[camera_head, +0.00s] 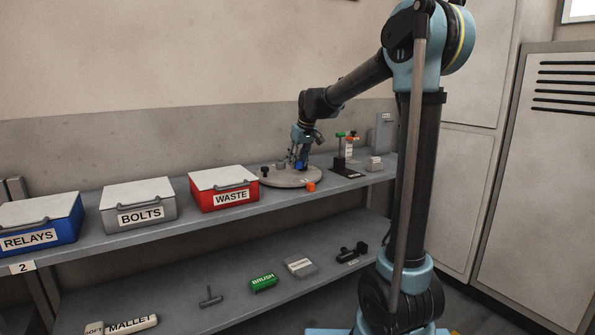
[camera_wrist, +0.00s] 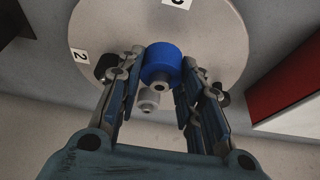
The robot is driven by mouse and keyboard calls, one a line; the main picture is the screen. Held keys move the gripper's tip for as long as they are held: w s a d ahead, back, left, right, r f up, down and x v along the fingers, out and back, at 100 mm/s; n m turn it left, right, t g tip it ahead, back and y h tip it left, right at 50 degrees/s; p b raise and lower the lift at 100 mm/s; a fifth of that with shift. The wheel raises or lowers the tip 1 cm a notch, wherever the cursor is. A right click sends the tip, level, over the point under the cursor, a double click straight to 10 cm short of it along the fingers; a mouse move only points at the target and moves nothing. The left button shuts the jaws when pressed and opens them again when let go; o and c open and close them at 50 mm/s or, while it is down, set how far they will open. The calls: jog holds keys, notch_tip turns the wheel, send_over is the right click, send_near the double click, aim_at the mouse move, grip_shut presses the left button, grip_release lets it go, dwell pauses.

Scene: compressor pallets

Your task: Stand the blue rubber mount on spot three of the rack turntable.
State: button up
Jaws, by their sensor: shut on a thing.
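The blue rubber mount (camera_wrist: 162,62) is a short blue cylinder with a grey metal stud. My gripper (camera_wrist: 166,72) is shut on it, one finger on each side, in the wrist view. The mount shows small and blue (camera_head: 299,165) under my gripper (camera_head: 298,160) in the head view. The round grey turntable (camera_wrist: 215,30) lies below the mount; it also shows on the upper shelf (camera_head: 290,180). A label reading 2 (camera_wrist: 80,56) is on the turntable's left side, and a partly cut-off label (camera_wrist: 178,3) is at the top. I cannot tell whether the mount touches the turntable.
On the turntable are a dark part (camera_wrist: 107,66), a pale stud-like part (camera_wrist: 149,100) and an orange piece (camera_head: 310,187) at its front edge. The red WASTE bin (camera_head: 222,190) stands left of it. A dark stand (camera_head: 345,165) with small parts is on the right.

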aim_at(297, 167)
jog(key=shift+f, duration=1.8)
jog(key=o, duration=1.1)
jog(key=shift+f, duration=0.1)
jog(key=shift+c, duration=0.2)
jog(key=v, duration=1.2)
jog(key=s+d+f+m+h, duration=0.15)
jog(key=s+d+f, duration=0.25)
jog(key=s+d, duration=0.4)
jog(key=s+d+f+m, duration=0.2)
jog(key=s+d+f, duration=0.3)
jog(key=s, duration=0.5)
jog(key=s+d+f+m, duration=0.1)
jog(key=s+d+f, duration=0.1)
jog(key=s+f, duration=0.3)
jog(key=s+d+f+m+g, duration=0.1)
jog(key=s+d+f, duration=0.2)
jog(key=s+f, duration=0.3)
jog(key=s+d+f+m+h, duration=0.1)
jog(key=s+d+f, duration=0.2)
jog(key=s+f, duration=0.3)
jog(key=shift+s+d+f+g, duration=0.15)
jog(key=shift+s+g, duration=0.15)
jog(key=shift+s, duration=0.7)
